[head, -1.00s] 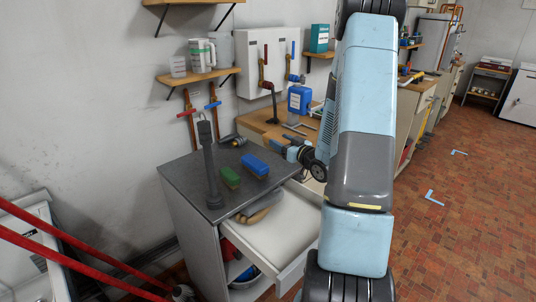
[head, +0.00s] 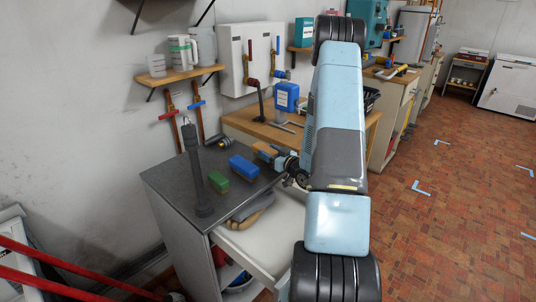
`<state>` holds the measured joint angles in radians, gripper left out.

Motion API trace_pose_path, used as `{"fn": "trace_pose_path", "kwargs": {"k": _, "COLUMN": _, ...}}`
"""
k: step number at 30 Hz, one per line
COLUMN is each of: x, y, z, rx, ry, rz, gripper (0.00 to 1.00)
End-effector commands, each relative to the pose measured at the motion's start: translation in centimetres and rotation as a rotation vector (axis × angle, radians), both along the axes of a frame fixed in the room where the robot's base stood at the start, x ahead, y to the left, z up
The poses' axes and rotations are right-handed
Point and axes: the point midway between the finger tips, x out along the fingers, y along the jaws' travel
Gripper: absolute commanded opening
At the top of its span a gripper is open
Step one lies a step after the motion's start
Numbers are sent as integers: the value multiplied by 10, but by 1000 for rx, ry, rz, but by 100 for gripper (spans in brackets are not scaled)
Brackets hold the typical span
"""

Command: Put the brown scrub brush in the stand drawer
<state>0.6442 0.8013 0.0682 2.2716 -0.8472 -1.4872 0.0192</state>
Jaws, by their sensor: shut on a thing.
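My gripper (head: 271,154) is small in the head view, at the end of my arm, just beyond the back right corner of the grey stand top. It is shut on the brown scrub brush (head: 264,147), which shows as a small orange-brown block at the fingertips. The brush appears held above the stand's level; its exact height is unclear. The stand drawer (head: 262,245) is pulled open below the stand top, to the front right. A tan, glove-like thing (head: 247,221) lies at its left side. My arm covers the drawer's right part.
A green brush (head: 218,182) and a blue brush (head: 243,167) lie on the stand top (head: 174,178), with a tall dark post (head: 196,170) to their left. Behind is a wooden bench (head: 240,121) with a blue canister (head: 286,97). Red rails (head: 55,258) cross lower left.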

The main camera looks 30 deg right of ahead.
Motion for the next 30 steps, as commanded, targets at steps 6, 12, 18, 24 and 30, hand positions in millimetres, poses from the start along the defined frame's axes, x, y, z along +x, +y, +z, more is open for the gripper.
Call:
{"fn": "trace_pose_path", "kwargs": {"k": 6, "x": 2, "y": 6, "z": -9, "rx": 1, "ry": -1, "rz": 9, "gripper": 24}}
{"fn": "trace_pose_path", "kwargs": {"k": 12, "x": 1, "y": 5, "z": -10, "rx": 1, "ry": -1, "rz": 8, "gripper": 24}}
{"fn": "trace_pose_path", "kwargs": {"k": 18, "x": 1, "y": 3, "z": -11, "rx": 0, "ry": -1, "rz": 5, "gripper": 68}}
{"fn": "trace_pose_path", "kwargs": {"k": 24, "x": 0, "y": 2, "z": -11, "rx": 1, "ry": -1, "rz": 3, "gripper": 83}}
{"fn": "trace_pose_path", "kwargs": {"k": 30, "x": 0, "y": 1, "z": -11, "rx": 1, "ry": -1, "rz": 2, "gripper": 83}}
